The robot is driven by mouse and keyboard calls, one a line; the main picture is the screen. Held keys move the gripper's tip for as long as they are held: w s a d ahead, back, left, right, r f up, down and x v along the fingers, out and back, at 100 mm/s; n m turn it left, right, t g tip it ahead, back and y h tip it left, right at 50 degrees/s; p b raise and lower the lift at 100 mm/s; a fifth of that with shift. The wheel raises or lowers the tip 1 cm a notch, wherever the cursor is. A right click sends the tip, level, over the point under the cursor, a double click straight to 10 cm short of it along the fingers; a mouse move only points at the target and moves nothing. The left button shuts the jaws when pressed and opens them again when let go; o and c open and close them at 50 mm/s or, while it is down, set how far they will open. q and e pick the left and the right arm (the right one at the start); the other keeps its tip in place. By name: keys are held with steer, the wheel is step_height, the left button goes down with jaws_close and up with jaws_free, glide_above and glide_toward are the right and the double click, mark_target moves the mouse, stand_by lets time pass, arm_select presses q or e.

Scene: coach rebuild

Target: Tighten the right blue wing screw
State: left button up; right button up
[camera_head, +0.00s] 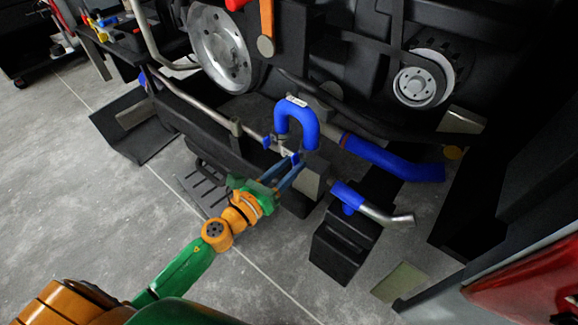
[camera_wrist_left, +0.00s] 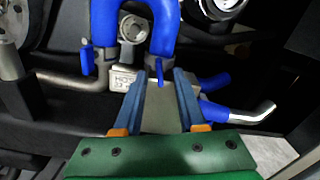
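The right blue wing screw (camera_wrist_left: 159,71) shows in the wrist view between and just beyond my left fingertips, below the right leg of the blue U-shaped hose (camera_wrist_left: 165,25). In the head view this screw (camera_head: 295,158) is small and partly hidden at the fingertips. The left blue wing screw (camera_wrist_left: 87,57) is at the hose's left leg, and also shows in the head view (camera_head: 266,142). My left gripper (camera_head: 287,170) is open, its blue fingers (camera_wrist_left: 159,82) apart with a gap on both sides of the right screw. Contact is not visible. My right gripper is in neither view.
A metal block with lettering (camera_wrist_left: 122,78) sits just left of the fingertips. A blue-sleeved metal pipe (camera_head: 374,208) juts out to the right. A blue hose (camera_head: 395,162) and dark engine parts lie behind. Grey floor (camera_head: 90,220) is free at the left.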

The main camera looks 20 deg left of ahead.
arm_select(q)
steer(key=b+v, duration=0.2)
steer(key=v, duration=0.5)
